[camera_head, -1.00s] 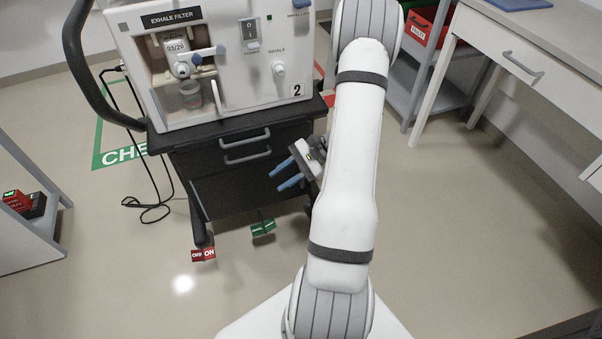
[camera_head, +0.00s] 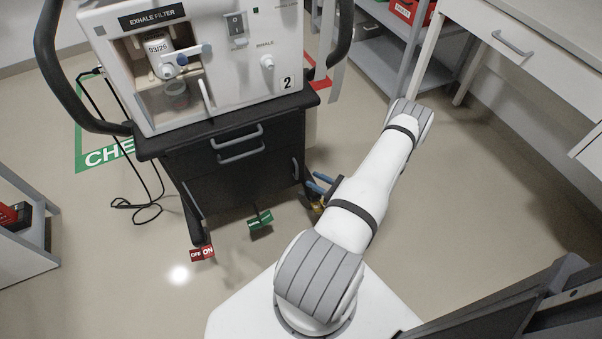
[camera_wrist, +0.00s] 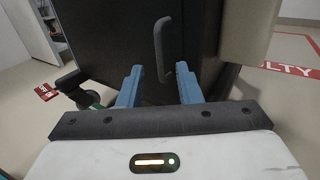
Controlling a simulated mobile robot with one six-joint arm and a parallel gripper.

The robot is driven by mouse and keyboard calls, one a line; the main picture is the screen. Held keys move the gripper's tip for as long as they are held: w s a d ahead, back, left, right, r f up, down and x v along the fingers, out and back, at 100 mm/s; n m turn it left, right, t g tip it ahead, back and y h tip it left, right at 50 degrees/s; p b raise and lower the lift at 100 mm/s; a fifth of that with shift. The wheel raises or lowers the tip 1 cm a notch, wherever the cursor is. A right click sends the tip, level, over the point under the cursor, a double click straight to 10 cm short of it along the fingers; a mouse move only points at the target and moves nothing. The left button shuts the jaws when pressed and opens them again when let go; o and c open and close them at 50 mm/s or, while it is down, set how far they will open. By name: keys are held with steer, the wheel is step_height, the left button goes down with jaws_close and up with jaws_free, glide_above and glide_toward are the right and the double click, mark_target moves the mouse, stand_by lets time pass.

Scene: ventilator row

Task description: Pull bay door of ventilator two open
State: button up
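Ventilator two (camera_head: 235,60), marked with a 2, stands on a dark cart. The cart's lower bay door (camera_head: 240,183) is a dark panel and looks shut. Its vertical grey handle (camera_head: 294,168) is near the panel's right edge. In the wrist view the bay door (camera_wrist: 120,35) fills the upper middle, with the handle (camera_wrist: 162,50) just beyond and between my fingertips. My gripper (camera_head: 316,188) has blue fingers and is low at the cart's right side. In the wrist view my gripper (camera_wrist: 159,84) is open and empty, not closed around the handle.
Two horizontal drawer handles (camera_head: 238,145) are above the bay door. Red (camera_head: 202,253) and green (camera_head: 260,220) pedals stick out at the cart's foot. A black cable (camera_head: 145,205) lies on the left floor. A white desk (camera_head: 520,60) is at right; the floor between is clear.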

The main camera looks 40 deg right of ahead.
steer(key=x, duration=0.5)
steer(key=shift+w+a+b, duration=0.15)
steer(key=shift+w+b, duration=0.15)
steer(key=shift+b, duration=0.1)
steer(key=shift+c, duration=0.3)
jaws_close()
